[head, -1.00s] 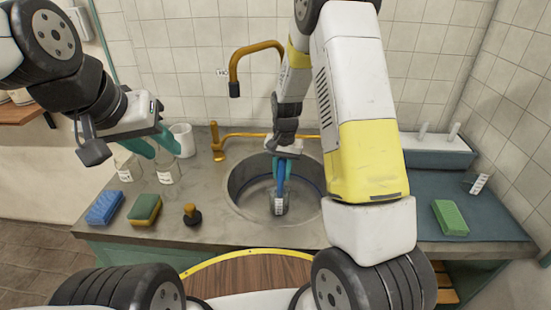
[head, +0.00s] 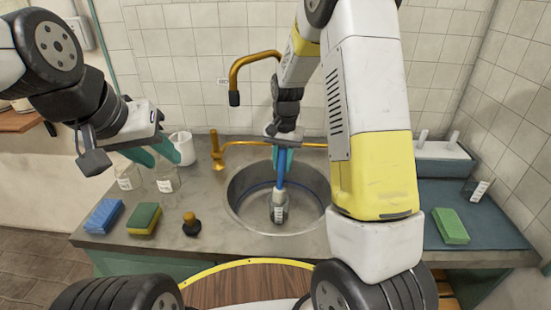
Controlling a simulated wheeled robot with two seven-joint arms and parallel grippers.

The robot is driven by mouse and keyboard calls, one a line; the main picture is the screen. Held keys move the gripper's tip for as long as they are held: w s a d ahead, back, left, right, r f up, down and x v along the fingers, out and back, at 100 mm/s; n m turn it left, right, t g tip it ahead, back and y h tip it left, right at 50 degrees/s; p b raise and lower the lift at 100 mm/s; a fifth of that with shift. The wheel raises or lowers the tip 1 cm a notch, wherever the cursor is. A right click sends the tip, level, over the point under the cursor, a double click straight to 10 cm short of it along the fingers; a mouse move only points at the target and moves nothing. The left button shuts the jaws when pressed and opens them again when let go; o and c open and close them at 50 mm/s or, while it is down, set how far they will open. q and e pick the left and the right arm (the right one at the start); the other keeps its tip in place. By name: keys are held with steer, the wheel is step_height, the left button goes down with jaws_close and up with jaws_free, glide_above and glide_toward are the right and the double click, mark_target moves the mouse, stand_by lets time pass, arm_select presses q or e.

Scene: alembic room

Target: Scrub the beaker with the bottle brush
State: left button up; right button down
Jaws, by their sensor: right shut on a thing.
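The beaker (head: 278,214), clear with a white label, stands in the round sink basin. My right gripper (head: 283,160) is shut on the blue handle of the bottle brush (head: 281,173), above the beaker. The brush points down, and its pale lower end is at the beaker's mouth; I cannot tell how far inside it reaches. My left gripper (head: 155,155) is open and empty above the left part of the counter, behind the sponges, with its teal fingers apart.
The sink (head: 236,197) has a brass tap (head: 250,62) behind it. Left of it are a blue sponge (head: 103,215), a yellow-green sponge (head: 144,219), a dark stopper (head: 191,224), glassware (head: 167,180) and a white cup (head: 183,148). A green sponge (head: 450,225) lies right.

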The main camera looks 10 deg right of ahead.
mark_target(283, 148)
steer(key=shift+w+d+r, duration=0.1)
steer(key=shift+r, duration=2.55)
